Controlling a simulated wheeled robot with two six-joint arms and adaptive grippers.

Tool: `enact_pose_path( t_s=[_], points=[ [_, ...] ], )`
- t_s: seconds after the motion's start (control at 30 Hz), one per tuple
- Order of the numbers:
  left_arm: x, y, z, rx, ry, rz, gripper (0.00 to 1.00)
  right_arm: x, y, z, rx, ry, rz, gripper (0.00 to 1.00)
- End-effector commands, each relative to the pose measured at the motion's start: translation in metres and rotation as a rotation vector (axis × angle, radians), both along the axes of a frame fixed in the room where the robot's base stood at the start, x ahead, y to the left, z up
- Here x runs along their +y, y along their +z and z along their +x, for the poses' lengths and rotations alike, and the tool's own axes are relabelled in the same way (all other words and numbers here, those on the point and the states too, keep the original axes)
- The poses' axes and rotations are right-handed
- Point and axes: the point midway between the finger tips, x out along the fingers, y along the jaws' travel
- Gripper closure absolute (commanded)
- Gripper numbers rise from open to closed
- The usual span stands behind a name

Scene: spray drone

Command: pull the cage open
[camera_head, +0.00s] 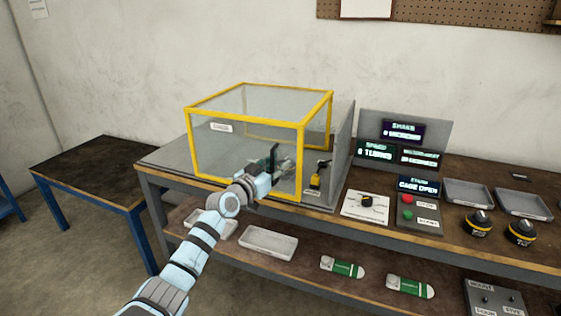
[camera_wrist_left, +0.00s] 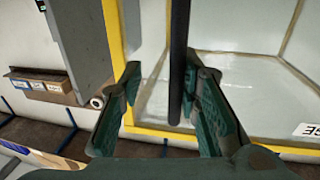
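The cage (camera_head: 300,160) is a clear box with a yellow frame on the workbench. Its yellow frame also shows in the left wrist view (camera_wrist_left: 116,40). My left gripper (camera_head: 273,160) is at the front of the cage, toward its right side. In the left wrist view my left gripper (camera_wrist_left: 165,90) has its fingers apart. A dark upright bar (camera_wrist_left: 179,55), which looks like the cage's handle, stands between them, nearer the right finger. Whether a finger touches it I cannot tell. My right gripper is not in view.
Right of the cage stand a grey panel (camera_head: 343,150), lit displays, one reading "CAGE OPEN" (camera_head: 418,186), a button box (camera_head: 420,212), grey trays (camera_head: 468,193) and dark knobs (camera_head: 478,223). A lower shelf holds trays and green-white items. A dark side table (camera_head: 90,170) stands left.

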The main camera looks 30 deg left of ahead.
Motion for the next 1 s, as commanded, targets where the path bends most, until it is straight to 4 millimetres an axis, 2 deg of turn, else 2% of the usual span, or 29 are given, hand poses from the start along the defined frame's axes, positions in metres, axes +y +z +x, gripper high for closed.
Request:
enact_pose_path(
  t_s=[0.17, 0.4, 1.0],
  points=[
    [0.0, 0.0, -0.006, 0.003, 0.001, 0.0, 0.71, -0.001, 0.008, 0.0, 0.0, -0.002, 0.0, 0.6],
    [0.001, 0.003, -0.031, 0.002, 0.0, 0.001, 0.71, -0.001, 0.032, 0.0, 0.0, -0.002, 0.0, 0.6],
    [0.002, 0.003, -0.094, 0.003, 0.0, 0.002, 0.71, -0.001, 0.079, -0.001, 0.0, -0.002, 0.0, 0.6]
  ],
)
